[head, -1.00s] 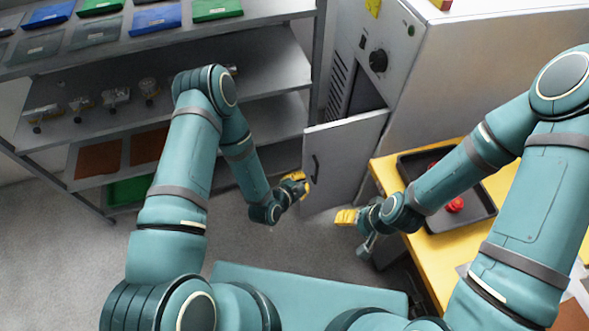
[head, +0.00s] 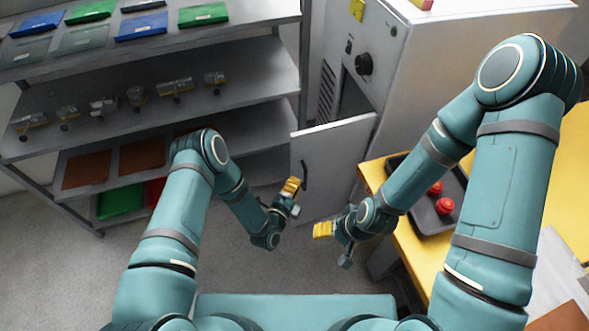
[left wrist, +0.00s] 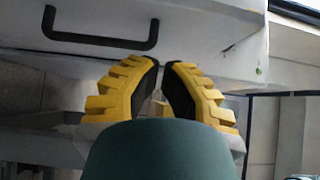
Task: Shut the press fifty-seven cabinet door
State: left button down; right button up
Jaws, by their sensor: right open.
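The grey cabinet door (head: 335,155) stands open, swung out from the dark opening (head: 355,97) of the press cabinet (head: 440,75). Its black bar handle (head: 304,175) is near its left edge. My left gripper (head: 291,187) is just left of and below the handle, close to the door's free edge. In the left wrist view, the handle (left wrist: 100,32) lies beyond and left of the yellow fingertips (left wrist: 162,65). These tips are close together with a narrow gap, with no held object clear. My right gripper (head: 323,230) is open below the door, left of the yellow table.
A grey shelf rack (head: 165,100) with bins and small fittings stands at the left. A yellow table (head: 408,250) with a black tray (head: 425,215) and red parts is at the right. Grey floor (head: 60,260) is clear at the lower left.

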aim_at(299, 160)
pick_arm(q)
jog(key=w+b, duration=0.1)
jog(key=w, duration=0.4)
jog(key=shift+w+d, duration=0.2)
jog(key=shift+w+a, duration=0.2)
jog(key=shift+w, duration=0.4)
jog(key=shift+w+a, duration=0.1)
